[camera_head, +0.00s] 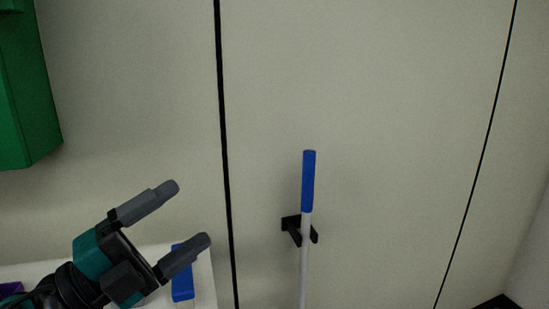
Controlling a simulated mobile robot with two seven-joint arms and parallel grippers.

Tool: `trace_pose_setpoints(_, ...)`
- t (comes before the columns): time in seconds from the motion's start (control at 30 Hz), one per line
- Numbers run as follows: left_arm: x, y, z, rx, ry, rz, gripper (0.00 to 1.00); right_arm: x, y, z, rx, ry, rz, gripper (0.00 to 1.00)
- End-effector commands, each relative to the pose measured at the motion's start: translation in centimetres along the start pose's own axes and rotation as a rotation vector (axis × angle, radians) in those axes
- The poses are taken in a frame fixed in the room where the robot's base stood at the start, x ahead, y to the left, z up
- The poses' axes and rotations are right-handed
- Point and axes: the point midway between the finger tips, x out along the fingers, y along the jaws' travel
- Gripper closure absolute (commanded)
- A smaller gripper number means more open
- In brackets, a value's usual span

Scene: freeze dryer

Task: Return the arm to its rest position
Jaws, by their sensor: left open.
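My left gripper (189,214) is at the lower left of the head view. Its two grey fingers are spread apart, point up and to the right, and hold nothing. It is in front of a white surface (206,283) and partly covers a blue object (183,287) there. My right gripper is out of view.
A blue-topped pole (308,182) stands in a black wall holder (291,226) right of the gripper. A green box-like thing (22,95) is at the upper left. Pale wall panels (400,130) fill the background.

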Motion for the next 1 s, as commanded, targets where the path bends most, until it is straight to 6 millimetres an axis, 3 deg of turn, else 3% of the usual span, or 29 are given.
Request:
trace_pose_setpoints(0.13, -1.6, -0.5, 3.2, -0.205, -0.268, -0.163, 0.12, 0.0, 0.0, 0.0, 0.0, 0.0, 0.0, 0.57)
trace_pose_setpoints(0.27, -4.4, 1.1, 6.2, -0.385, -0.533, -0.237, 0.12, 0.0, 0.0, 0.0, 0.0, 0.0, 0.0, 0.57)
trace_pose_setpoints(0.4, -8.6, 4.9, 8.5, -0.584, -0.836, -0.244, 0.12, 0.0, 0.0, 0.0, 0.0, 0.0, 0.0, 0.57)
trace_pose_setpoints(0.5, -12.0, 8.6, 8.8, -0.726, -1.051, -0.2, 0.12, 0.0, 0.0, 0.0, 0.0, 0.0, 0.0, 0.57)
trace_pose_setpoints(0.63, -16.4, 13.9, 7.2, -0.908, -1.31, -0.087, 0.12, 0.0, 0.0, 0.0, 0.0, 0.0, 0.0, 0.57)
trace_pose_setpoints(0.8, -21.0, 19.4, 2.8, -1.113, -1.566, 0.116, 0.12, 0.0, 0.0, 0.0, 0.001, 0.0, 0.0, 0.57)
trace_pose_setpoints(1.0, -24.3, 22.9, -2.6, -1.281, -1.738, 0.342, 0.12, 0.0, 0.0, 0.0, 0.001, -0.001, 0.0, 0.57)
